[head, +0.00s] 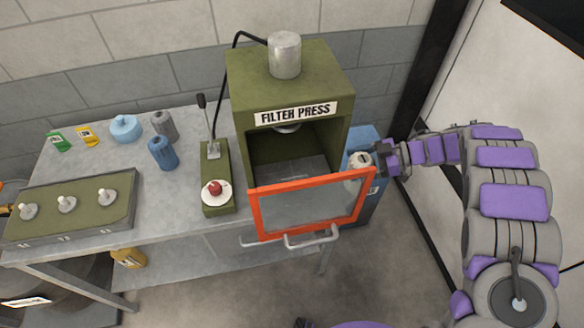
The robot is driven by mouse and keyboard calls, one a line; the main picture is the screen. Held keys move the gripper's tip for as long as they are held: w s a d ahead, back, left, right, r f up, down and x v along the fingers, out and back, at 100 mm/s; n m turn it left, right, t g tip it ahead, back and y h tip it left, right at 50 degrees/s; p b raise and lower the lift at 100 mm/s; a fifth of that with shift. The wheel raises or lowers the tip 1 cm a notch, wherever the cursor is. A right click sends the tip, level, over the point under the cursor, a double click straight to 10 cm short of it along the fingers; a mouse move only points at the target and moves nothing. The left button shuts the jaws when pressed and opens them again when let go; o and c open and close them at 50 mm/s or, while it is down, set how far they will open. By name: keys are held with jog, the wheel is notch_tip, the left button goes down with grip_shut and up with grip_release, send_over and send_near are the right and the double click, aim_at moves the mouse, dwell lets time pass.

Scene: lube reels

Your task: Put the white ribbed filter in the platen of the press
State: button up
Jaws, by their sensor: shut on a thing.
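The olive-green press (250,95), labelled FILTER PRESS, stands at the right end of the bench. Its chamber shows open above an orange-framed clear guard (258,212). A grey plate (290,168), which looks like the platen, lies bare at the chamber floor as far as I can see; its front is seen only through or behind the guard. My gripper (371,160) is right of the press, shut on a small whitish cylinder, which looks like the white ribbed filter (358,161). The filter is outside the chamber, beside the guard's upper right corner. Its ribs are too small to make out.
Blue (163,153), grey (165,126) and light-blue (125,128) items and a knobbed green panel (70,215) sit farther left. A blue bin (366,138) stands behind my gripper.

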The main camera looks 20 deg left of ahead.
jog(key=s+a+b, duration=0.2)
jog(key=a+b, duration=0.2)
jog(key=a, duration=0.4)
jog(key=s+a+f+b, duration=0.1)
jog(key=s+a+b, duration=0.2)
jog(key=a, duration=0.5)
jog(key=shift+s+f+b, duration=0.15)
jog(key=shift+f+b, duration=0.05)
jog(key=shift+b, duration=0.45)
jog(key=shift+a+f+b, duration=1)
jog(key=shift+f+b, duration=0.15)
jog(key=shift+b, duration=0.05)
jog(key=shift+c, duration=0.8)
jog(key=shift+s+a, duration=0.1)
jog(key=shift+a, duration=0.1)
jog(key=o, duration=1.2)
jog(key=shift+o, duration=1)
jog(key=shift+d, duration=0.3)
jog(key=shift+d+r, duration=0.2)
jog(key=shift+d, duration=0.35)
jog(key=p+v, duration=0.3)
jog(key=v, duration=0.8)
jog(key=shift+w+p, duration=0.2)
jog(key=shift+p, duration=0.15)
